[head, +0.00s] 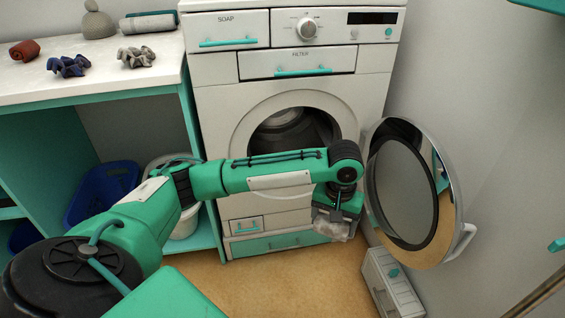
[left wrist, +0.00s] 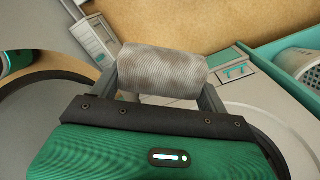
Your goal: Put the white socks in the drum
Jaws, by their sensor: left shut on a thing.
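My left gripper (head: 337,220) is shut on a pale, ribbed roll, the white socks (head: 331,228). In the left wrist view the socks (left wrist: 163,74) lie crosswise between the two fingers of the left gripper (left wrist: 162,88). The drum (head: 288,132) shows inside the round opening of the white washing machine, partly hidden by my left arm. The gripper hangs in front of the machine, below and right of the opening, outside the drum. The round door (head: 402,190) stands open to the right. My right gripper is not in view.
A red roll (head: 25,50), blue crumpled socks (head: 68,66), grey crumpled socks (head: 136,57) and a rolled towel (head: 149,23) lie on the white counter (head: 95,88). A blue basket (head: 100,190) sits beneath. A small white case (head: 391,284) stands on the floor below the door.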

